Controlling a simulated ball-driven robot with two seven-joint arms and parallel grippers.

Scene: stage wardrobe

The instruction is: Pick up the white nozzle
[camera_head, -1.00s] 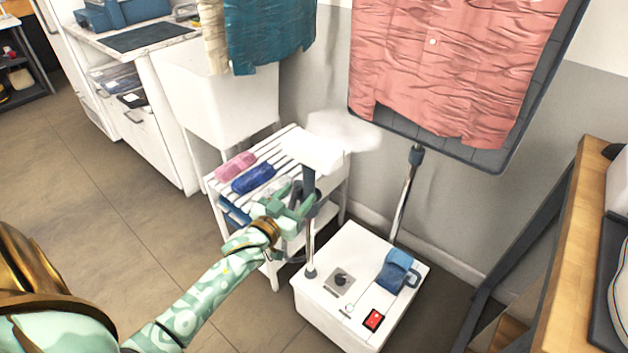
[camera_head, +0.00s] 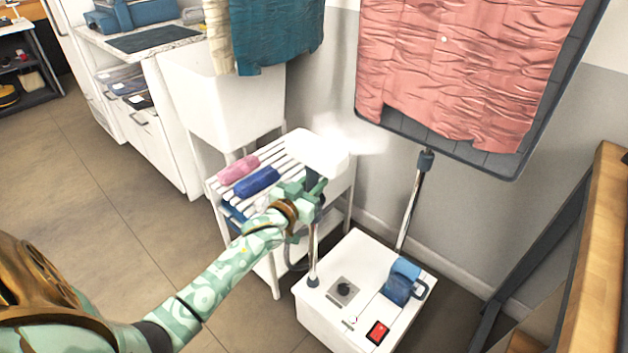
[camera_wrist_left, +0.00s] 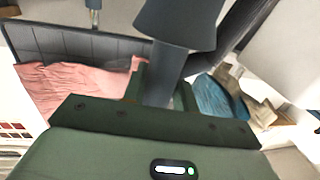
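The white nozzle (camera_head: 322,152) is the head of the garment steamer, in a white steam cloud beside the slatted rack in the head view. Its dark grey handle (camera_head: 315,181) stands at the top of a chrome pole. My left gripper (camera_head: 309,187) is at this handle, just below the nozzle. In the left wrist view, the handle (camera_wrist_left: 165,82) lies between the green fingers of my left gripper (camera_wrist_left: 160,92). I cannot tell whether they press on it. The right gripper is not in view.
The white steamer base (camera_head: 322,285) stands on the floor below. The white slatted rack (camera_head: 282,160) holds a pink roll (camera_head: 238,169) and a blue roll (camera_head: 257,182). A pink shirt (camera_head: 460,70) hangs behind, right. A wooden-topped table (camera_head: 590,250) stands at the right.

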